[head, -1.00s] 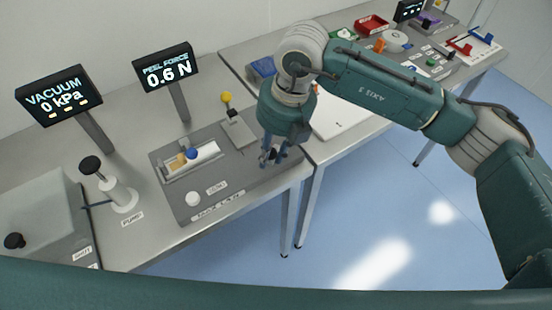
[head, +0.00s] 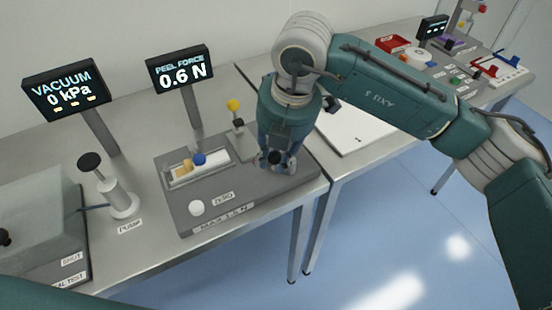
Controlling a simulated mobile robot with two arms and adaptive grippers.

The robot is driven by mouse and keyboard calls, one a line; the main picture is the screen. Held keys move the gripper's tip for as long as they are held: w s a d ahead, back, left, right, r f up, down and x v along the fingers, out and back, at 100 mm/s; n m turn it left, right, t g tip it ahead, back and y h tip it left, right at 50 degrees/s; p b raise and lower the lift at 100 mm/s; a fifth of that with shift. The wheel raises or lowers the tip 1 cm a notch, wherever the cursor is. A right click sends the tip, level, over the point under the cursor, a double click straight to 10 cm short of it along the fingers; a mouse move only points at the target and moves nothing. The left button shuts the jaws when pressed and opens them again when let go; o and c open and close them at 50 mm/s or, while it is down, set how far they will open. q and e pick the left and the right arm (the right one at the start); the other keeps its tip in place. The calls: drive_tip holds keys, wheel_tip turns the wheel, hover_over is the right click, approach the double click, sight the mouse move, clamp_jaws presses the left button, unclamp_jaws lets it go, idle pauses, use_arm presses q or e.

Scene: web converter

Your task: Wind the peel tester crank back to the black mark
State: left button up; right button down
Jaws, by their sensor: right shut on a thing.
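The peel tester (head: 250,192) is a grey base on the metal table. Its display (head: 181,73) reads "PEEL FORCE 0.6 N". My right gripper (head: 275,163) points down over the base's right part, shut on the crank's black knob (head: 274,158). The rest of the crank is mostly hidden by the gripper. I cannot make out the black mark. My left gripper is not in view.
A white button (head: 196,208) labelled "ZERO" is at the tester's front left. A white pump (head: 122,197) with a black knob stands left of it, near the vacuum display (head: 65,92). A white board (head: 352,130) lies on the table to the right.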

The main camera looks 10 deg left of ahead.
drive_tip(key=shift+w+r, duration=0.1)
drive_tip(key=shift+r, duration=0.05)
drive_tip(key=c, duration=1.5)
unclamp_jaws()
drive_tip(key=r, duration=0.4)
drive_tip(key=s+d+r, duration=0.1)
drive_tip(key=r, duration=0.2)
drive_tip(key=d+r, duration=0.1)
drive_tip(key=r, duration=0.3)
drive_tip(key=shift+s+r, duration=0.2)
drive_tip(key=shift+r, duration=0.15)
drive_tip(key=shift+a, duration=0.15)
